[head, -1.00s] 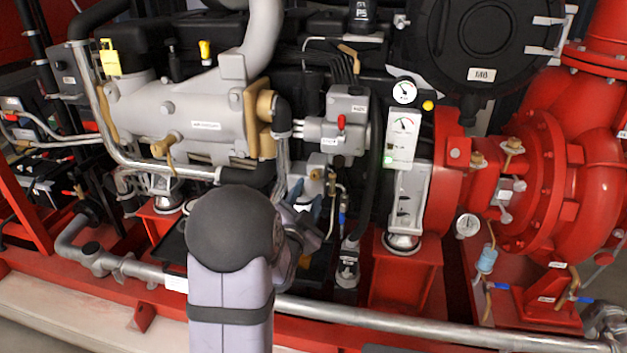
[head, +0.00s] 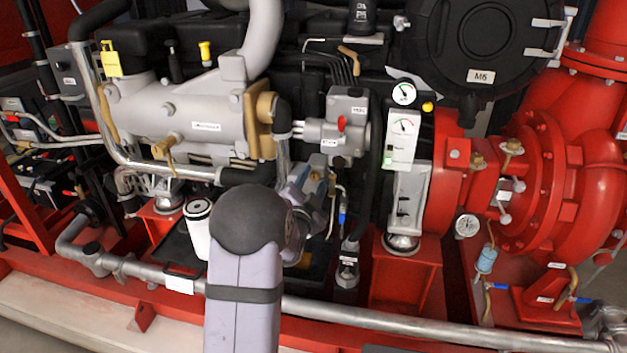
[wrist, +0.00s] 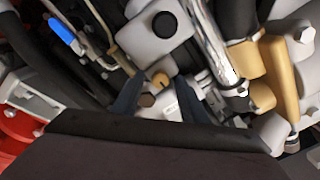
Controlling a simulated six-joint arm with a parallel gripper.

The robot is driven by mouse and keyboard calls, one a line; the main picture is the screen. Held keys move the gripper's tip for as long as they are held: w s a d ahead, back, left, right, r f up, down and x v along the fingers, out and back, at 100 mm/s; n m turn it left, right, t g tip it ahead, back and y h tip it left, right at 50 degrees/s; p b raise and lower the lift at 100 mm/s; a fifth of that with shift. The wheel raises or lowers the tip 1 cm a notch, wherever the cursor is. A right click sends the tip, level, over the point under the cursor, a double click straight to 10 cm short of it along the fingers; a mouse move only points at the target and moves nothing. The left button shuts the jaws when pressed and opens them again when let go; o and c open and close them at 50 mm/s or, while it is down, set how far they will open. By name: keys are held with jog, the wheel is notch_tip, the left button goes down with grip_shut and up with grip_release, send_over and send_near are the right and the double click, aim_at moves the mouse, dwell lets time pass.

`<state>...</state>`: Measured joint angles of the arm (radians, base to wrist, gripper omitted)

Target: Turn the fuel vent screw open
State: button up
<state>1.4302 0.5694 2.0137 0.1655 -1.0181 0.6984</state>
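My gripper (wrist: 156,90) shows in the wrist view as two dark blue-grey fingers, apart from each other and pointing at a grey fuel block. A small brass screw head (wrist: 161,79), which looks like the fuel vent screw, lies between the finger tips. A second brownish round end (wrist: 147,100) sits just nearer, also between the fingers. I cannot tell whether either finger touches them. In the head view my arm hides most of the gripper, and the screw cannot be made out clearly beside it.
A grey block with a red knob (head: 341,122) stands above the gripper. A white filter (head: 198,228) stands left of my arm. A blue-handled valve (wrist: 63,32) and hoses crowd the wrist view. A steel pipe (head: 400,318) runs along the front.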

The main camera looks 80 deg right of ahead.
jog(key=shift+d, duration=0.25)
grip_shut()
